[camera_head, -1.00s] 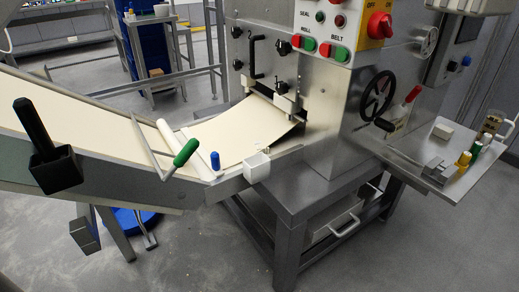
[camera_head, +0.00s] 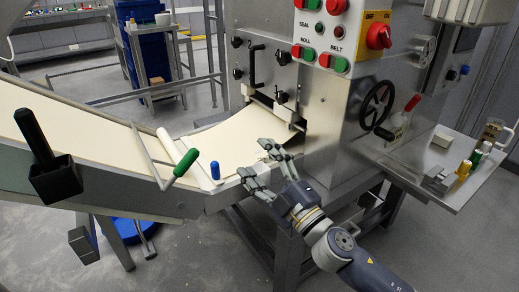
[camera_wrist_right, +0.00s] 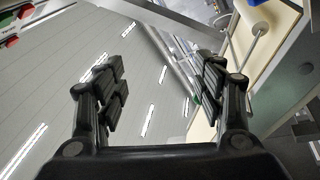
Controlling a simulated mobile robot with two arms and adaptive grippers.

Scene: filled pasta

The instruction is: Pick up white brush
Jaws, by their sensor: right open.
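I cannot clearly make out a white brush in these frames. My right gripper (camera_head: 256,159) is open and empty in the head view, its fingers spread over the lower end of the dough chute by the machine. It covers the spot where a small white cup showed earlier. The right wrist view shows the same gripper's fingers (camera_wrist_right: 160,88) spread wide with nothing between them. A red-handled tool (camera_head: 412,103) with a pale lower part is at the machine's right side; I cannot tell what it is. My left gripper is not in view.
A green-handled bar (camera_head: 185,162) and a blue knob (camera_head: 215,170) are on the dough chute (camera_head: 90,125). A black holder (camera_head: 56,180) with a dark handle hangs at left. A side shelf (camera_head: 440,190) holds a white block (camera_head: 442,137) and a jar (camera_head: 492,130).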

